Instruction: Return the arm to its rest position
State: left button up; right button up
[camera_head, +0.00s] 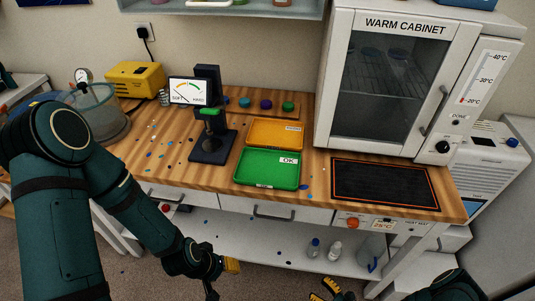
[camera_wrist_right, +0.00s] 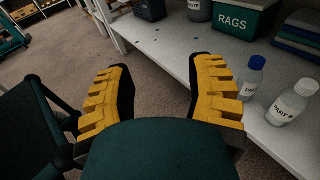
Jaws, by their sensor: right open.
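My right gripper (camera_head: 325,291) is low at the bottom edge of the head view, in front of the bench. In the right wrist view my right gripper (camera_wrist_right: 158,78) has its two yellow toothed fingers spread wide, with only floor and shelf edge behind the gap. It is open and empty. My right arm mostly falls outside the head view at the bottom right. My left arm comes in from the left, and my left gripper (camera_head: 228,266) hangs in front of the bench's lower shelf. Only part of its yellow finger shows, so its opening is unclear.
The wooden bench (camera_head: 222,177) carries a green OK tray (camera_head: 266,184), an orange tray (camera_head: 274,148), a black heat mat (camera_head: 384,183) and the warm cabinet (camera_head: 337,75). Bottles (camera_wrist_right: 253,77) and (camera_wrist_right: 292,101) stand on the lower shelf near my right gripper, beside a RAGS bin (camera_wrist_right: 243,24).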

jog(key=s+a+r+n+g+h+b, duration=0.1)
jog(key=s+a+r+n+g+b, duration=0.2)
jog(key=n+g, duration=0.5)
jog(key=s+a+r+n+g+h+b, duration=0.1)
jog(key=s+a+r+n+g, duration=0.1)
jog(key=a+n+g, duration=0.4)
jog(key=w+a+r+n+t+h+b, duration=0.1)
jog(key=w+r+n+t+h+b, duration=0.2)
jog(key=r+n, duration=0.7)
jog(key=w+n+h, duration=0.1)
jog(key=n+h, duration=0.1)
jog(key=shift+w+a+t+h+b, duration=0.25)
jog(key=shift+t+h+b, duration=0.05)
jog(key=shift+b, duration=0.1)
